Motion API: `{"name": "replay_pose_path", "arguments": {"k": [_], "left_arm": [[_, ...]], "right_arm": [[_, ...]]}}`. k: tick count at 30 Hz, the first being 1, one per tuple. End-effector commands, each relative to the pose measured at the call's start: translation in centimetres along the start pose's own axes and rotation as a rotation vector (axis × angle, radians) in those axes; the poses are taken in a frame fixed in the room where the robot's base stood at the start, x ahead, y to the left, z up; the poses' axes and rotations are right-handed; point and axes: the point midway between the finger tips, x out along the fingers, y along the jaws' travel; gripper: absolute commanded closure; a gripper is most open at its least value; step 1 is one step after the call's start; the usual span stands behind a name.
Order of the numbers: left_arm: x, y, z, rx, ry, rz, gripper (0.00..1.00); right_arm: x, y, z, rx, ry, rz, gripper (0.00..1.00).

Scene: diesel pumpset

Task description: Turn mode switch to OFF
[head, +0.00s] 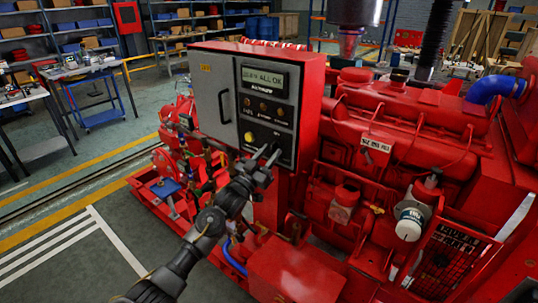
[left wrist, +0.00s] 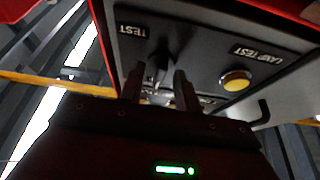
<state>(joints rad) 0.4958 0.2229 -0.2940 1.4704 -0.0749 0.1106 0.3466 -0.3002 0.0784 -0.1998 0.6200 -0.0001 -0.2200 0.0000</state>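The control box (head: 217,92) is red with a grey door and a dark control panel. The mode switch looks like the dark knob (left wrist: 160,62) on the panel's lower part, near a "TEST" label in the left wrist view. In the head view my gripper mostly hides it, and its setting cannot be read. My left gripper (head: 267,158) is at the panel's lower part. In the left wrist view its two fingers (left wrist: 159,82) are apart, one on each side of the knob. Contact cannot be made out. My right gripper is not in view.
A yellow button (head: 249,137), labelled "LAMP TEST" in the left wrist view, sits beside the switch. A lit display (head: 264,78) and small lamps are above. A black handle (head: 224,107) sticks out of the door. The red engine (head: 400,140) stands to the right.

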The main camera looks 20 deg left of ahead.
Motion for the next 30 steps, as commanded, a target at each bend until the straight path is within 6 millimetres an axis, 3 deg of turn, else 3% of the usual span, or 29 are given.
{"name": "replay_pose_path", "arguments": {"k": [8, 21, 30], "left_arm": [[-1.5, 0.0, 0.2, 0.0, -0.001, -0.001, 0.67], [-9.5, 0.0, 0.2, 0.0, -0.002, 0.0, 0.67], [-10.8, 0.0, 0.0, 0.0, 0.0, 0.0, 0.67]], "right_arm": [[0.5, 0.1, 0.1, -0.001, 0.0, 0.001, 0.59], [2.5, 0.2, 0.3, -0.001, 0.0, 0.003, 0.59], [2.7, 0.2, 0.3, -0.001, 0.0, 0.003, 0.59]]}}
